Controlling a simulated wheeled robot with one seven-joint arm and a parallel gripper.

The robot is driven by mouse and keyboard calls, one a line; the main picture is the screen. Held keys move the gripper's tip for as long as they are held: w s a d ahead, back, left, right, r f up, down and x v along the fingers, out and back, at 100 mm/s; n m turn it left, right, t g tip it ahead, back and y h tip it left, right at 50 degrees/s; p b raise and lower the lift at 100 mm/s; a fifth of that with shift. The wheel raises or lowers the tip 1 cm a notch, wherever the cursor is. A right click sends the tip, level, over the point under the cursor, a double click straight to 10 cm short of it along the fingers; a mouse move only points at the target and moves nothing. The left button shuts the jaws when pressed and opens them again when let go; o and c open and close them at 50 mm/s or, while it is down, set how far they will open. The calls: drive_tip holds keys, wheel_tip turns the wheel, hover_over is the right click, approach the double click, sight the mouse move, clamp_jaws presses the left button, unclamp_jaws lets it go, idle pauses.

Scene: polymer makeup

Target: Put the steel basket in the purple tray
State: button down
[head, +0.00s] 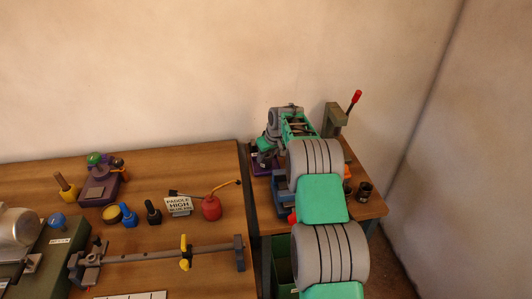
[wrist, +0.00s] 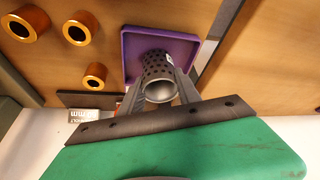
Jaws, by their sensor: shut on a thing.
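The steel basket (wrist: 156,66) is a dark perforated cylinder with a pale rim and open end, seen between my fingers in the wrist view. My gripper (wrist: 160,80) is shut on it. The purple tray (wrist: 185,44) is square with a raised rim, directly beyond the basket. The basket's far end overlaps the tray's floor in the picture; I cannot tell whether it touches. In the head view a purple edge of the tray (head: 257,166) shows beside my gripper (head: 266,148) on the right table; my arm hides the basket and most of the tray.
Several orange rings (wrist: 75,31) lie near the tray in the wrist view. A press with a red-tipped lever (head: 334,118) stands behind my arm, and a dark cup (head: 365,190) stands to its right. A red oil can (head: 211,207) is on the left table, across a gap.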

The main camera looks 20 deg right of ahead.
drive_tip(key=c, duration=0.9)
unclamp_jaws()
drive_tip(key=shift+o, duration=0.2)
